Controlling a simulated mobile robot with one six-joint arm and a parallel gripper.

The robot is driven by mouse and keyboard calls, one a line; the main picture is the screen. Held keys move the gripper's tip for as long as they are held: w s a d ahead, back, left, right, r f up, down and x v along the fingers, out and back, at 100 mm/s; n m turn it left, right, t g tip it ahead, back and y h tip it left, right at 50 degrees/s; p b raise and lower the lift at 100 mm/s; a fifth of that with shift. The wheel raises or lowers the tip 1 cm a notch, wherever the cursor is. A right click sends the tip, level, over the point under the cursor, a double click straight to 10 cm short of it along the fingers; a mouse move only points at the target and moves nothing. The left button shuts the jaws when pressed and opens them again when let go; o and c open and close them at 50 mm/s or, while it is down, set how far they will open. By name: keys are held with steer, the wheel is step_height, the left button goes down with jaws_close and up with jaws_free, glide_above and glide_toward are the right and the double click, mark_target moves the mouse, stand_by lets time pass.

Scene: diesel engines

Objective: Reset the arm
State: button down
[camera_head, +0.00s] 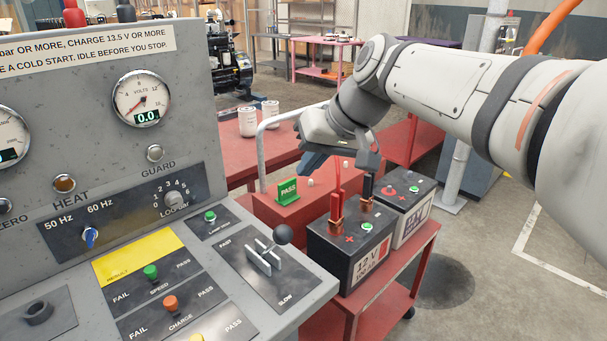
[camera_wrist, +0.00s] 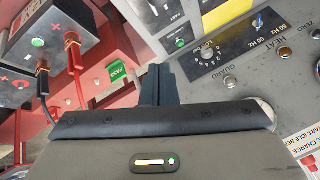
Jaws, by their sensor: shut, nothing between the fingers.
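My arm reaches in from the right in the head view, and my gripper (camera_head: 309,164) hangs above the red battery cart, left of the red cable. The fingers are dark and together with nothing between them; they also show in the wrist view (camera_wrist: 160,85), beside the edge of the grey panel (camera_wrist: 230,65). Below and right of the gripper in the head view stands a 12 V battery (camera_head: 350,250) with a red clamp (camera_head: 337,206) and a black clamp (camera_head: 367,187). My gripper appears apart from both clamps.
The grey control console (camera_head: 70,110) with gauges and a lever (camera_head: 283,235) fills the left. A green PASS sign (camera_head: 288,190) stands on the red cart. A second battery (camera_head: 403,207) sits behind the first. Open floor (camera_head: 480,280) lies at the right.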

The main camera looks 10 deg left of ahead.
steer(key=s+d+f+m+h+p, duration=0.2)
steer(key=s+d+f+h, duration=0.1)
steer(key=s+d+f, duration=0.4)
steer(key=s+d+f+m+h+p, duration=0.2)
steer(key=s+d+f, duration=0.6)
steer(key=d, duration=0.6)
steer(key=shift+s+d+f+m+h, duration=0.15)
steer(key=shift+d+f+m+h, duration=0.1)
steer(key=shift+m+h, duration=0.35)
steer(key=shift+a, duration=0.15)
